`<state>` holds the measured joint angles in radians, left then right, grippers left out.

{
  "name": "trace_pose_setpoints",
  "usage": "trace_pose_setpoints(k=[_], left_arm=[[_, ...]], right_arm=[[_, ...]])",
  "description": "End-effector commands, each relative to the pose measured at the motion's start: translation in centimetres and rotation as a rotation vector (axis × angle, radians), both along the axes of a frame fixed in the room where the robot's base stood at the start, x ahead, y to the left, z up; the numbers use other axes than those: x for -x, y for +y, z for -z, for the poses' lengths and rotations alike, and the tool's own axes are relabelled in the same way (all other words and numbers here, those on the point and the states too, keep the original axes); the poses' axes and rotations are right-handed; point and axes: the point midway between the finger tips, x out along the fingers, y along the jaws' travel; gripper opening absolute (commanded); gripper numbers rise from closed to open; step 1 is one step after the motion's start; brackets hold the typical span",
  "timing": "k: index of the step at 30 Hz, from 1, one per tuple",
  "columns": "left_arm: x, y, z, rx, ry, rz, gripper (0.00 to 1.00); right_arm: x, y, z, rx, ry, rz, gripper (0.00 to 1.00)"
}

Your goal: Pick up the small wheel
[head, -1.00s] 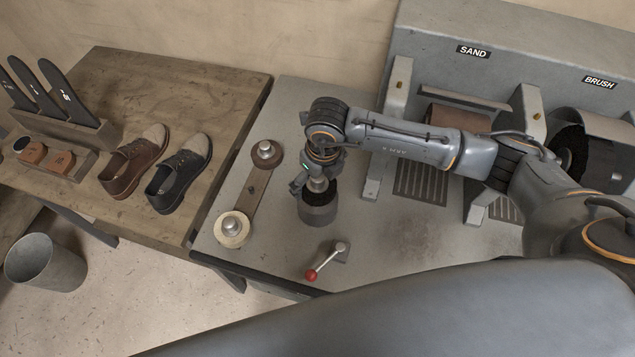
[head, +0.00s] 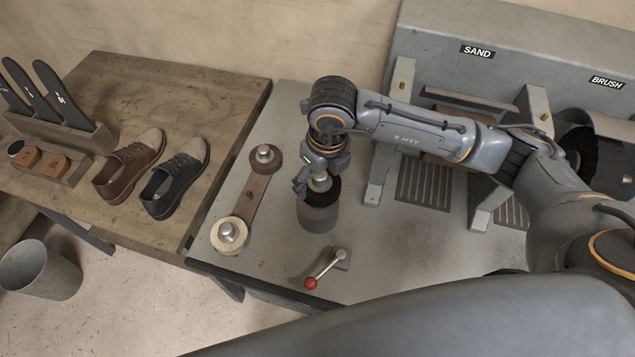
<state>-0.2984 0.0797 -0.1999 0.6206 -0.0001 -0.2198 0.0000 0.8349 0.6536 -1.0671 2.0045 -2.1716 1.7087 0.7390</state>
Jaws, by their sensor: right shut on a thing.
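The small wheel (head: 317,216) looks like a short grey drum with a dark top and a silver hub. It is upright over the grey bench top, right of the plate with two knobbed discs. My right gripper (head: 317,184) points down from above and is shut on its silver hub. The fingertips and part of the hub are partly hidden by the wrist. I cannot tell whether the wheel's underside touches the bench. My left gripper is not in view.
A cream disc (head: 229,235) and a brown disc (head: 266,158) sit on the plate. A red-knobbed lever (head: 311,283) stands in front. Sand and brush machine housings (head: 420,60) rise behind. Shoes (head: 177,183) stand on the wooden table (head: 225,100). A bin (head: 40,272) is on the floor.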

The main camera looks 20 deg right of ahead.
Motion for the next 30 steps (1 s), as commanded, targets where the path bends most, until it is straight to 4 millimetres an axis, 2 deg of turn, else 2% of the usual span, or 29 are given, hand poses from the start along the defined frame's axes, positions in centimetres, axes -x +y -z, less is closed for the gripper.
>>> trace_pose_setpoints(k=[1,5,9,15,21,30], left_arm=[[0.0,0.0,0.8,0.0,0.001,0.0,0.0],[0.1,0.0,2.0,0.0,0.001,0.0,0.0],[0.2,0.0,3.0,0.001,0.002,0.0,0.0],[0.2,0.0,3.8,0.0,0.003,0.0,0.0],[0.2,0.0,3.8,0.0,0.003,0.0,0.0],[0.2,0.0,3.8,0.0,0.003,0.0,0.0]], right_arm=[[0.8,0.0,-0.9,-0.003,-0.009,-0.004,0.41],[3.4,0.0,-4.1,-0.001,-0.013,-0.006,0.41],[6.8,0.0,-5.4,-0.001,-0.008,-0.006,0.41],[10.4,-0.1,-7.2,0.0,-0.008,-0.003,0.41],[12.0,-0.1,-8.1,0.0,-0.004,0.0,0.41],[12.3,-0.1,-8.2,0.001,-0.003,0.001,0.41]])
